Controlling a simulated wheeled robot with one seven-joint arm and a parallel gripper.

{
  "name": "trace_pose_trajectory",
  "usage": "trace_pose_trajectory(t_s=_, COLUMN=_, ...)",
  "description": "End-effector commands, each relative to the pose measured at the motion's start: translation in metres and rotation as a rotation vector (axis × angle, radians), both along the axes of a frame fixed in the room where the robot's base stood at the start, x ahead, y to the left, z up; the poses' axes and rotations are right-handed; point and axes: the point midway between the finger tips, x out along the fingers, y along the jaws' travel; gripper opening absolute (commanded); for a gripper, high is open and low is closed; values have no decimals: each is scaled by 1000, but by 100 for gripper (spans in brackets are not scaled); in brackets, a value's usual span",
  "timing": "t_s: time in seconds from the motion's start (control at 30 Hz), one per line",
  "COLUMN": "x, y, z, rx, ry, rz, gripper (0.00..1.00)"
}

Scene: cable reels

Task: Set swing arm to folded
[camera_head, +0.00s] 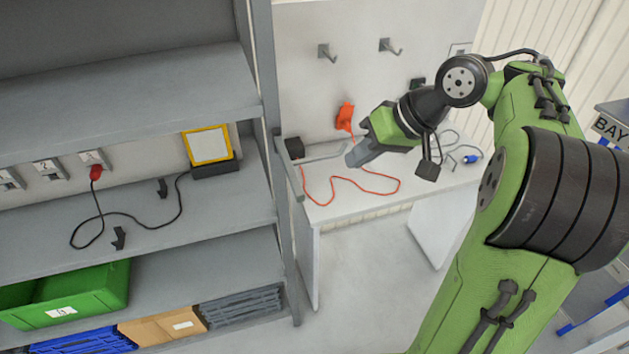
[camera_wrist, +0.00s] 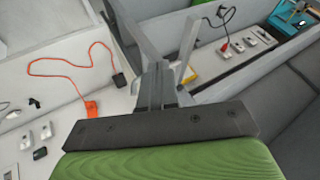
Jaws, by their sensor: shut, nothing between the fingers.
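The swing arm (camera_head: 321,155) is a thin grey bar at the shelf's right front post in the head view. Which of those bars is the swing arm is unclear there.
The grey shelf (camera_head: 130,115) holds a yellow-framed panel (camera_head: 208,145), a black cable with a red plug (camera_head: 96,173), and a green crate (camera_head: 70,291). The white table (camera_head: 340,207) carries an orange cable (camera_head: 360,187) and a black block (camera_head: 294,147). Wall hooks (camera_head: 327,53) are above it.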

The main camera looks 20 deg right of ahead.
Motion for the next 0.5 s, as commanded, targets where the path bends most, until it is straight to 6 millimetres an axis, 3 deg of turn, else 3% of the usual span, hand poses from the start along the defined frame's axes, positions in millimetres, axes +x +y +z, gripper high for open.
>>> trace_pose_trajectory(t_s=0.03, x=4, y=7, z=-19, rx=2, ry=0, rz=5, gripper=0)
trace_pose_trajectory(t_s=0.3, x=26, y=35, z=-66, rx=2, ry=2, rz=3, gripper=0)
trace_pose_trajectory(t_s=0.5, x=26, y=65, z=-61, rx=-2, ry=-1, rz=2, gripper=0)
